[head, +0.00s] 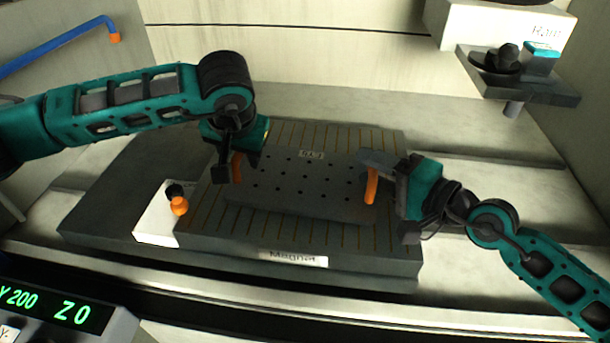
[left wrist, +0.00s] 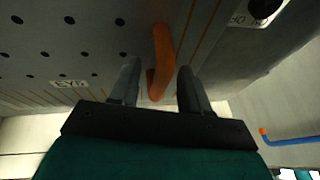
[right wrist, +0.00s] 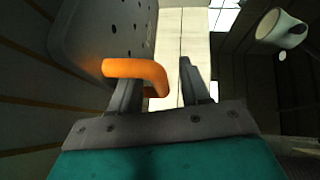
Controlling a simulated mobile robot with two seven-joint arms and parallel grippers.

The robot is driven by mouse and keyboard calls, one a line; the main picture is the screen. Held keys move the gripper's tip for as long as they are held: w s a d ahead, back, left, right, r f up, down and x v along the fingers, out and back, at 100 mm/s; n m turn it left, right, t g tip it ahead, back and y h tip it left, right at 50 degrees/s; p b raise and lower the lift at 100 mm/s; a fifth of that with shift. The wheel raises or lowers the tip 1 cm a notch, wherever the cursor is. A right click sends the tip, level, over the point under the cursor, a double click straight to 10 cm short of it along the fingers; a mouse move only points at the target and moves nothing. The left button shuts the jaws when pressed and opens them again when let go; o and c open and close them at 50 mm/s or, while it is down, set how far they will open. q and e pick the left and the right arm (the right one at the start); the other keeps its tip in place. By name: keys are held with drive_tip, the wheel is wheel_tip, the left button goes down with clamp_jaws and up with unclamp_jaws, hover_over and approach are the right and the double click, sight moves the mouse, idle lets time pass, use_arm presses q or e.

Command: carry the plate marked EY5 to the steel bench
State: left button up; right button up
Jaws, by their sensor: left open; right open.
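A dark grey plate with rows of holes (head: 310,196) lies on the striped magnet bed (head: 300,237). Its small label (head: 312,154) is upside down in the head view; in the left wrist view it starts with EY, the last character unclear. My left gripper (head: 237,163) is open, its fingers on either side of the plate's left orange handle (left wrist: 162,55). My right gripper (head: 382,182) is open at the right orange handle (head: 371,185). In the right wrist view this handle (right wrist: 135,70) crosses by one finger and bends into the gap. I cannot identify the steel bench.
A white block (head: 155,222) with a black knob and an orange knob (head: 179,206) stands at the bed's left. A sign (head: 293,259) reads Magnet. The Ram head (head: 515,75) overhangs at upper right. A display (head: 50,303) stands at lower left, a blue pipe (head: 55,45) at upper left.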

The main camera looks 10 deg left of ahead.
use_arm(q)
clamp_jaws()
use_arm(e)
clamp_jaws()
idle(1.2)
use_arm(q)
drive_tip(key=shift+w+r, duration=0.1)
drive_tip(key=shift+r, duration=0.15)
use_arm(e)
drive_tip(key=shift+w+r, duration=0.15)
drive_tip(key=shift+r, duration=0.15)
